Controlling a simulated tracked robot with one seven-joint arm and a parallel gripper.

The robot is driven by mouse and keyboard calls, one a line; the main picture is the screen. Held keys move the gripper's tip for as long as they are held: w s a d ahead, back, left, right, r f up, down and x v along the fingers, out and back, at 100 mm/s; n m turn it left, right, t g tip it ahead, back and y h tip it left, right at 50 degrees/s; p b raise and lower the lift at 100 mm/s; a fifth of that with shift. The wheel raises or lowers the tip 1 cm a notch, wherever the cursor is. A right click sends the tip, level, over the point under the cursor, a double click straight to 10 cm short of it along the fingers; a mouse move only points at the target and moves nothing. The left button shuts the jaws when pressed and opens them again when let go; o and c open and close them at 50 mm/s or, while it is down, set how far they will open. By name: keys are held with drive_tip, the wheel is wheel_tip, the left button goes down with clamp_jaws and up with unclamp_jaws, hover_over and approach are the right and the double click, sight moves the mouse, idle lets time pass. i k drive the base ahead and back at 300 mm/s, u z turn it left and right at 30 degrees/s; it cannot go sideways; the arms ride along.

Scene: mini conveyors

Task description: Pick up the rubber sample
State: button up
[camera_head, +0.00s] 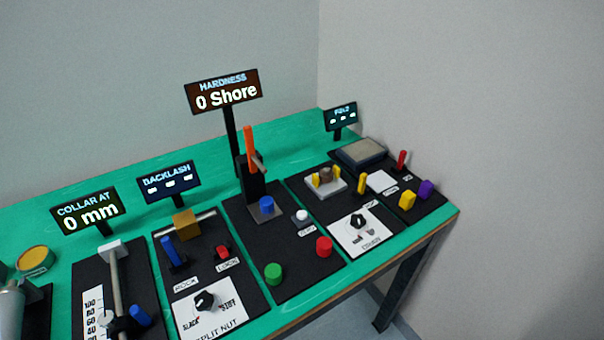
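No label names the rubber sample. Around the hardness tester (250,185) are three short cylinders that may be samples. A blue cylinder (266,205) stands on the tester's small grey base, below its orange lever (249,146). A green cylinder (273,273) stands at the front of the same black mat. A red cylinder (324,246) stands at that mat's right edge. The hardness display (224,92) reads 0 Shore. My gripper is not in view.
Left of the tester are the backlash station with its black knob (205,300) and the collar post (116,285). To the right are a white knob panel (360,232), yellow and purple pieces (426,188) and a grey plate (362,152). A wall stands behind the green table (440,222).

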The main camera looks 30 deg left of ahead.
sight(267, 206)
drive_tip(key=z, duration=0.15)
drive_tip(key=i, duration=0.35)
drive_tip(key=u, duration=2.75)
drive_tip(key=k, duration=0.6)
drive_tip(key=u, duration=0.15)
drive_tip(key=i, duration=0.6)
drive_tip(key=z, duration=0.15)
drive_tip(key=k, duration=0.4)
drive_tip(key=z, duration=0.05)
